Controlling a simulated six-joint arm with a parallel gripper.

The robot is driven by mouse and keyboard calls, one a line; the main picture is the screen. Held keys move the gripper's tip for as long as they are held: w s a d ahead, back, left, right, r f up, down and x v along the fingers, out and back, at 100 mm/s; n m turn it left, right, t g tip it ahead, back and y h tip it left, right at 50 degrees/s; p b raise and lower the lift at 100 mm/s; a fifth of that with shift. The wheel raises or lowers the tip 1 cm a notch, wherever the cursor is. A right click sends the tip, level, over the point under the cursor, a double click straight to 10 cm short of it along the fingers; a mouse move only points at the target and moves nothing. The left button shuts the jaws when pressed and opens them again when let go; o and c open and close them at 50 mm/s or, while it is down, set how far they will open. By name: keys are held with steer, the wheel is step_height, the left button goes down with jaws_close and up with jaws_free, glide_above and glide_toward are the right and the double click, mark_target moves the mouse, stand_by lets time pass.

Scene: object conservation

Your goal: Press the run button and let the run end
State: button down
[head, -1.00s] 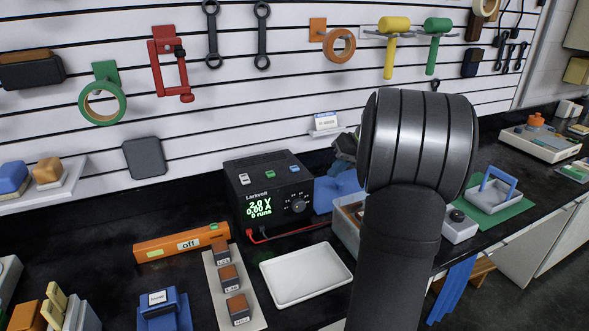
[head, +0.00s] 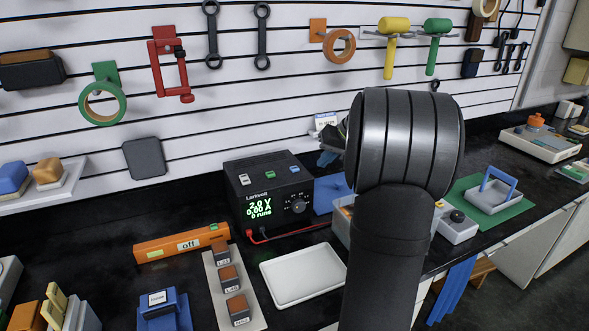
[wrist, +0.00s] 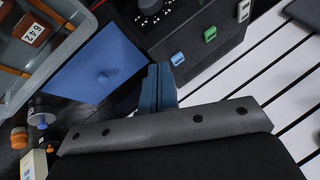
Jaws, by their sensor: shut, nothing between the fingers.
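The black Larkvolt power unit (head: 265,205) stands on the bench against the slatted wall. Its display reads 2.0 V, 0.00 A and 0 runs. On its top are a white button (head: 245,179), a green button (head: 270,174) and a blue button (head: 294,169); their labels are too small to read. In the wrist view the blue button (wrist: 177,58), green button (wrist: 210,33) and white button (wrist: 243,10) form a row. My gripper (head: 327,157) is shut and empty, up and right of the unit, partly hidden by my arm. Its blue-grey fingers (wrist: 158,88) are apart from the buttons.
An orange bar marked "off" (head: 160,249) lies left of the unit, with a red lead at the unit's front. A white tray (head: 303,276) and a rack of labelled blocks (head: 217,290) are in front. A grey bin (wrist: 38,50) stands beside a blue sheet (wrist: 95,75).

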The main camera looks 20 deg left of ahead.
mark_target(296, 170)
steer(key=w+a+r+m+t, duration=0.4)
steer(key=a+r, duration=0.1)
steer(key=a, duration=0.5)
steer(key=shift+m+y, duration=0.3)
steer(key=shift+m, duration=0.1)
steer(key=shift+a, duration=0.1)
steer(key=shift+f, duration=4.35)
steer(key=shift+f, duration=0.4)
steer(key=shift+f, duration=0.4)
steer(key=shift+r, duration=0.85)
